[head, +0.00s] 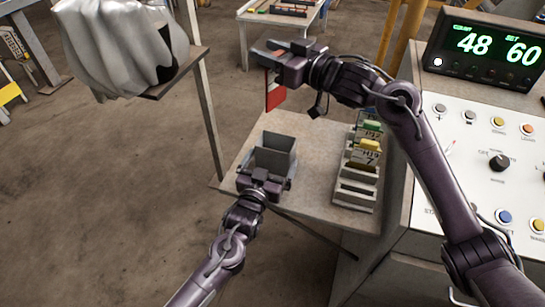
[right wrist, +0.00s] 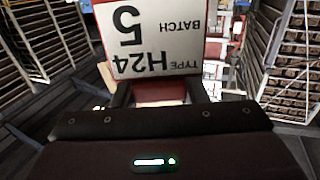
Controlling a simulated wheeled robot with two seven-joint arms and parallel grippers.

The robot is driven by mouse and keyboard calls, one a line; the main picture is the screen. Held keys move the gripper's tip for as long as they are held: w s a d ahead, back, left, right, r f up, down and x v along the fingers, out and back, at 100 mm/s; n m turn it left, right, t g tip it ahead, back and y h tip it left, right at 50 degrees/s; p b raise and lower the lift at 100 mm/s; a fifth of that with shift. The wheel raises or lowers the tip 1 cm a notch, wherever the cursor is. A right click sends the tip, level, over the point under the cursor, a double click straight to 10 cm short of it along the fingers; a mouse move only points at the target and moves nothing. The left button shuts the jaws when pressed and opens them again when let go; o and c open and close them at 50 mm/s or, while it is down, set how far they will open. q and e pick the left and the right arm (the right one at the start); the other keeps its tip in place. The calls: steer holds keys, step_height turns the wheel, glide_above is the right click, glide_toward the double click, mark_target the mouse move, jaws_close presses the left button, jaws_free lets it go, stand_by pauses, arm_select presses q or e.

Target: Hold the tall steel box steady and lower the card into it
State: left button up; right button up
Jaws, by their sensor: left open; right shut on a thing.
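The tall steel box (head: 276,158) is grey and open-topped, and stands on the small table. My left gripper (head: 266,174) is open at the box's near side, with a finger at either side of it. Whether the fingers touch the box I cannot tell. My right gripper (head: 274,62) is shut on the red and white card (head: 275,96), which hangs down from it, above the box in the head view. In the right wrist view the card (right wrist: 155,40) reads "TYPE H24 BATCH 5" upside down.
A rack (head: 354,192) with several labelled cards, including a yellow-topped one (head: 365,152), stands on the table (head: 232,172) right of the box. A control panel (head: 480,160) with a green display (head: 490,48) is at the right. A draped shelf (head: 125,45) is at upper left.

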arm_select(q)
steer(key=shift+x, duration=0.9)
steer(key=c, duration=0.9)
steer(key=shift+c, duration=0.2)
